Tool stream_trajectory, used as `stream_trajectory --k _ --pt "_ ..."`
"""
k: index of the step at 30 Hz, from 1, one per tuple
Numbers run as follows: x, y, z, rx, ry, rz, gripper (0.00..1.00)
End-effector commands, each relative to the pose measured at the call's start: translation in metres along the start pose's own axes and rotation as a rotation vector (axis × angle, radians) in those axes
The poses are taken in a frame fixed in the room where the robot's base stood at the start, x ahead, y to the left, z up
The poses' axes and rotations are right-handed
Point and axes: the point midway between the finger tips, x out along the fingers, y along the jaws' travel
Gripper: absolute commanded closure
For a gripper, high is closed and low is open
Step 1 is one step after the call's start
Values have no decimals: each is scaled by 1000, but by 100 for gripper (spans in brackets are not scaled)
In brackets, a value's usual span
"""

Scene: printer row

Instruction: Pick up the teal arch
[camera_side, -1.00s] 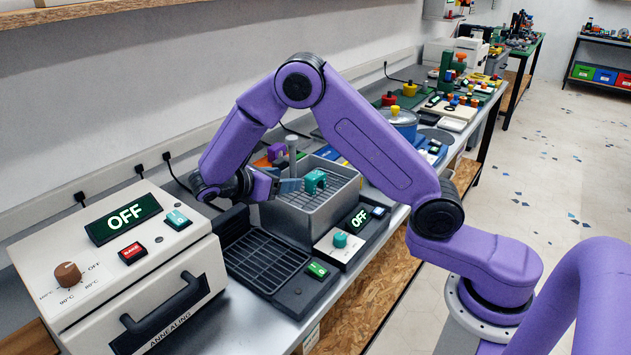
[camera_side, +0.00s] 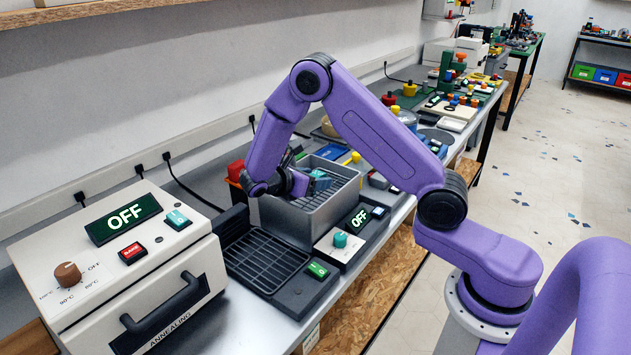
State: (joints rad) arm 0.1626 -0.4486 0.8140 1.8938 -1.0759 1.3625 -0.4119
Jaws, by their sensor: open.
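The teal arch (camera_side: 317,173) is in the grey metal tub (camera_side: 318,221) with a wire rack inside, at the middle of the side view. Only a small teal part of it shows; my gripper hides the rest. My gripper (camera_side: 320,183) reaches into the tub from the left with its fingers at the arch. The jaws are open. I cannot tell whether the arch lies between the fingers or just behind them.
A white annealing oven (camera_side: 130,265) reading OFF stands at the left front. A black grated tray (camera_side: 265,258) lies between it and the tub. A small control panel (camera_side: 340,246) is at the tub's front right.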

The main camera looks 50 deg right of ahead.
Motion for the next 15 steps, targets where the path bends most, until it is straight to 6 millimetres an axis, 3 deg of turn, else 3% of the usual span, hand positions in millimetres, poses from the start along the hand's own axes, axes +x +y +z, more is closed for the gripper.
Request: stream_trajectory --k 8,12,13,15 --pt "4 0 0 0 1 2 42" --pt "4 0 0 0 1 1 87" --pt "4 0 0 0 1 1 94" --pt "4 0 0 0 1 1 94"
